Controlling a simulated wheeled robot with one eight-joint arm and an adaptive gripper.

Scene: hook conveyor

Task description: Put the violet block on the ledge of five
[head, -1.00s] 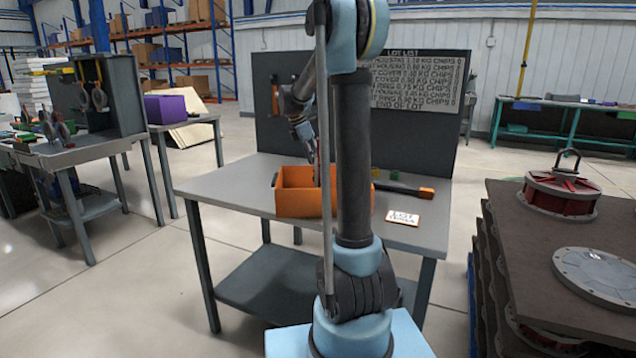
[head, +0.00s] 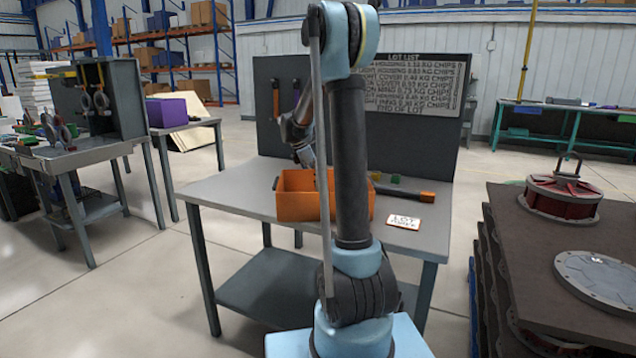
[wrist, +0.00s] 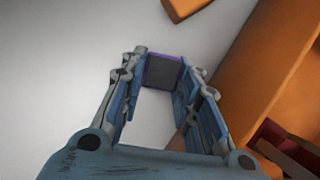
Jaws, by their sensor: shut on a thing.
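In the wrist view my gripper (wrist: 163,85) is shut on the violet block (wrist: 163,71), which shows a dark grey face with violet edges between the fingertips. Below it is a pale grey surface; I cannot tell whether the block touches it. In the head view my forearm reaches down behind the orange bin (head: 297,205) on the grey workbench (head: 225,195). My fingertips and the block are hidden there. I cannot pick out a ledge marked five in either view.
The orange bin (wrist: 235,75) is close to the right finger in the wrist view, with a dark red thing inside. A black-and-orange tool (head: 405,191) and a lot card (head: 404,222) lie on the bench. A lot list board (head: 412,86) stands behind.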

